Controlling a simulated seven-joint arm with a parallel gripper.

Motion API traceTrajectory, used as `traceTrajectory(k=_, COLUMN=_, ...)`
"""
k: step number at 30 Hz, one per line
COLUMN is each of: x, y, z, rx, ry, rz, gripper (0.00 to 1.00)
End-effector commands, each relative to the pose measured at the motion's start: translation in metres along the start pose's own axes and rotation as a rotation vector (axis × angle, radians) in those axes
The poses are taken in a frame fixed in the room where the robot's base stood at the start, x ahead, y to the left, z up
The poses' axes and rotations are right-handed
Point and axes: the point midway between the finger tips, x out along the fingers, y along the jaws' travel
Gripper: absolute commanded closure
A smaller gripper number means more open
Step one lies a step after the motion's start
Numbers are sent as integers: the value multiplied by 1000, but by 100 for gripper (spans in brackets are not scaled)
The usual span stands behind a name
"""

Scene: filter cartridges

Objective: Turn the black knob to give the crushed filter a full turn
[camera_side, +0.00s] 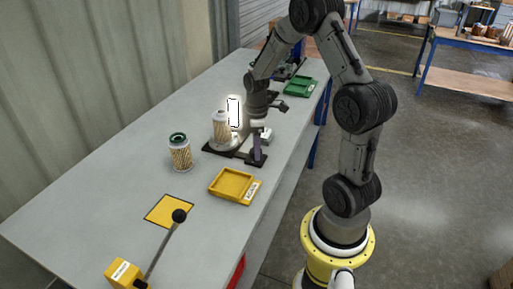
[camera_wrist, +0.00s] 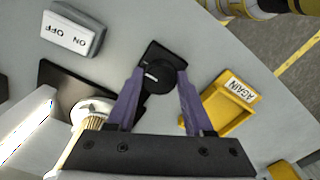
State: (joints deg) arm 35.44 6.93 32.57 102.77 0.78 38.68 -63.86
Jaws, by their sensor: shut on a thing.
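The black knob (camera_wrist: 153,77) sits on a dark square base in the wrist view, with a pale mark on its top. My gripper (camera_wrist: 160,80) has its two purple fingers on either side of the knob and is shut on it. A pleated cream filter (camera_side: 221,129) stands upright on the dark plate beside the lit panel (camera_side: 235,112). Its white cap (camera_wrist: 92,110) shows in the wrist view, partly behind my gripper. I cannot make out any crushing.
An ON/OFF switch box (camera_wrist: 72,35) is near the knob. A yellow tray (camera_side: 233,186), marked AGAIN in the wrist view, lies in front. Another filter with a green top (camera_side: 180,153) stands to the left.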

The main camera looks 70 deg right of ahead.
Motion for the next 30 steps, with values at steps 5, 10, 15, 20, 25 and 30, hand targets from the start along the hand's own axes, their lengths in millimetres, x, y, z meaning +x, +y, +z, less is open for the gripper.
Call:
traceTrajectory(k=5, x=-2, y=1, z=-1, rx=-4, ry=1, rz=3, gripper=100)
traceTrajectory(k=10, x=-2, y=1, z=-1, rx=-4, ry=1, rz=4, gripper=41)
traceTrajectory(k=15, x=-1, y=0, z=0, rx=-3, ry=1, rz=2, gripper=18)
traceTrajectory(k=20, x=0, y=0, z=0, rx=-2, ry=0, rz=1, gripper=18)
traceTrajectory(k=25, x=-5, y=1, z=0, rx=-1, ry=1, rz=3, gripper=18)
traceTrajectory(k=30, x=-28, y=1, z=-1, rx=-1, ry=2, rz=6, gripper=18)
